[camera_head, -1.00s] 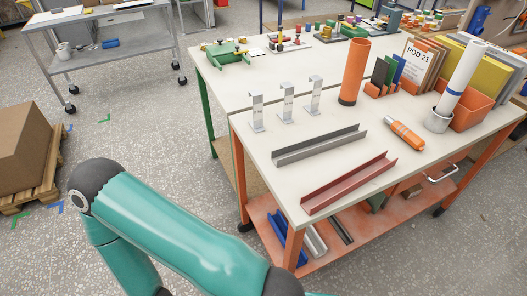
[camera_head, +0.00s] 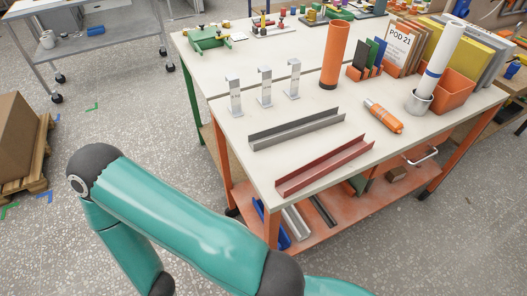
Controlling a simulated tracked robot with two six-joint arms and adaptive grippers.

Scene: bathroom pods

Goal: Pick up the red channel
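The red channel (camera_head: 325,167) lies on the near part of the white worktable, close to its front edge, running diagonally up to the right. A grey channel (camera_head: 297,129) of similar shape lies just behind it, apart from it. My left arm, teal with dark joints, comes in at the lower left, in front of the table and well short of the red channel. Its gripper is outside the picture. My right arm and gripper do not show.
The lower orange shelf (camera_head: 345,217) holds more pieces. A cardboard box (camera_head: 18,139) sits on a pallet at left.

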